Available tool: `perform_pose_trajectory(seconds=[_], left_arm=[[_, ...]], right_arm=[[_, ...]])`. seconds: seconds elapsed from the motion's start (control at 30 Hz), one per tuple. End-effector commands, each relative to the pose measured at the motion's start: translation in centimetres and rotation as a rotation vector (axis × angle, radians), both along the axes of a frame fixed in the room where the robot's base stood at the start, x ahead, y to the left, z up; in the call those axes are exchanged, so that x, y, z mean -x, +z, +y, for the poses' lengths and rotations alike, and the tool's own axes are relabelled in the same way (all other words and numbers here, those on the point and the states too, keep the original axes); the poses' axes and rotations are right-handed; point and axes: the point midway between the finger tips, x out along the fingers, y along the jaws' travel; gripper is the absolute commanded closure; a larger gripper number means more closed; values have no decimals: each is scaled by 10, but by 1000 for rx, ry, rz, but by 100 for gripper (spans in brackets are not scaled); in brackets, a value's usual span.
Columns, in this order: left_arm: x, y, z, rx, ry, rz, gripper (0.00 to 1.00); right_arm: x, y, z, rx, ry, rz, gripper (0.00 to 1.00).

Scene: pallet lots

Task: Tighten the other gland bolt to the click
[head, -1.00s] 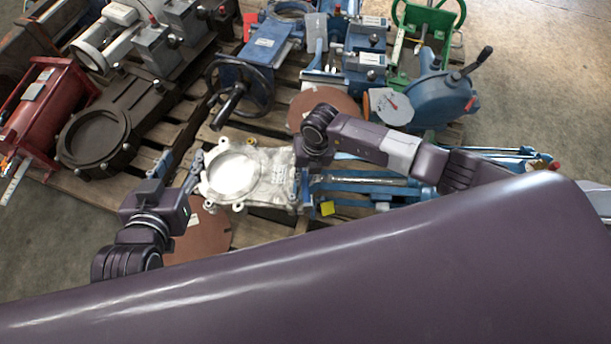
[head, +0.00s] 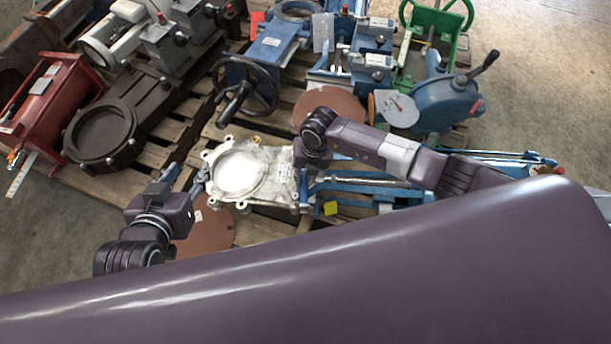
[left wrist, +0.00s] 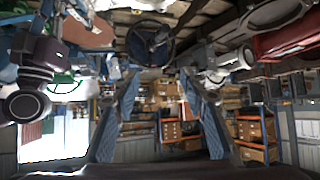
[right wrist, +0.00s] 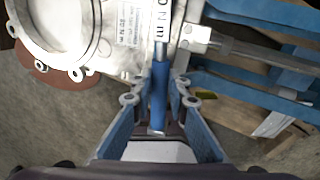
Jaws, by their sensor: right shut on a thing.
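The pale, cast valve body (head: 274,160) lies flat on the pallet, its round flange up; it also fills the upper left of the right wrist view (right wrist: 108,60). A silvery stem (right wrist: 250,53) leaves it through a light gland block (right wrist: 196,38). My right gripper (right wrist: 160,88) is shut on the blue handle of a torque wrench (right wrist: 159,75), marked "N m", beside the gland. The wrench head and the bolt under it are out of view. My left gripper (head: 186,180) is left of the valve, its two blue fingers apart and empty in the left wrist view (left wrist: 160,78).
A blue valve with a black handwheel (head: 247,85), a dark brown valve (head: 105,135) and a red actuator (head: 45,100) stand behind and left. Brown discs (head: 205,230) lie near the valve. Blue yoke bars (right wrist: 270,75) flank the stem. Bare floor lies at far right.

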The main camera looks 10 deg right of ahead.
Motion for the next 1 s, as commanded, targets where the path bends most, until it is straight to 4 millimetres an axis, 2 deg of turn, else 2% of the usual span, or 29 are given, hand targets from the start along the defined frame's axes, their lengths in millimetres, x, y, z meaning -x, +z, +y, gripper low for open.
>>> perform_pose_trajectory(seconds=[0.57,1.0], left_arm=[[3,-2,1,-3,0,14,60],[13,-13,4,-15,3,72,60]], right_arm=[[-1,1,5,-3,-18,-3,100],[-3,0,12,-2,-68,-6,100]])
